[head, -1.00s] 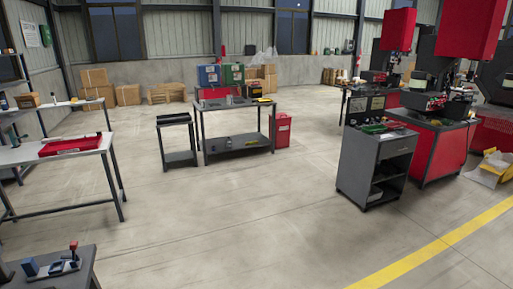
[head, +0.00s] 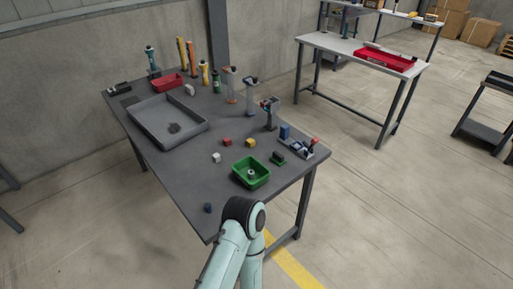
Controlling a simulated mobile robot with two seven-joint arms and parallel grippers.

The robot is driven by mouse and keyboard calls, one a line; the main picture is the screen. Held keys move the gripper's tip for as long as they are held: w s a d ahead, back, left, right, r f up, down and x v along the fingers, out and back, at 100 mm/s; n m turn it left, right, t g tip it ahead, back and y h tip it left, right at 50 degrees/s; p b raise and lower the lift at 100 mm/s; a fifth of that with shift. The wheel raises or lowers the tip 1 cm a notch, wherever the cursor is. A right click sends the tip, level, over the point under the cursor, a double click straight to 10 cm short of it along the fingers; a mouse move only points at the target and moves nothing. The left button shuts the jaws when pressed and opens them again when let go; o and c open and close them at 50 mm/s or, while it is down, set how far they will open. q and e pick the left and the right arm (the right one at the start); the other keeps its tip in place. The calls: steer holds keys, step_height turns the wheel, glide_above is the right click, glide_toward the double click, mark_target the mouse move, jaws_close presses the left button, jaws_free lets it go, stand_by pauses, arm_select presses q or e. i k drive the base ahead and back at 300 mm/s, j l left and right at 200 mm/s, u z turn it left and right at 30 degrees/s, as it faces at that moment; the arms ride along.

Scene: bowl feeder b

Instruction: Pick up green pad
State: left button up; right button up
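On a dark grey table (head: 192,194), a small green piece (head: 278,159) lies near the right edge, beside a green bin (head: 239,179). It may be the green pad; it is too small to tell. Neither of my grippers shows.
Small red (head: 227,142), yellow (head: 251,143) and white (head: 216,157) blocks lie near the bin. A grey tray (head: 160,139) fills the table's left side. Bottles and tools stand behind. A blue fixture (head: 297,148) is at the right edge. Another table (head: 335,46) stands behind right.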

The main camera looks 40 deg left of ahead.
mark_target(277, 158)
steer(key=i+u, duration=0.2)
steer(key=u, duration=0.3)
steer(key=i+l+u, duration=0.2)
steer(key=u, duration=0.3)
steer(key=i+l+u, duration=0.15)
steer(key=u, duration=0.35)
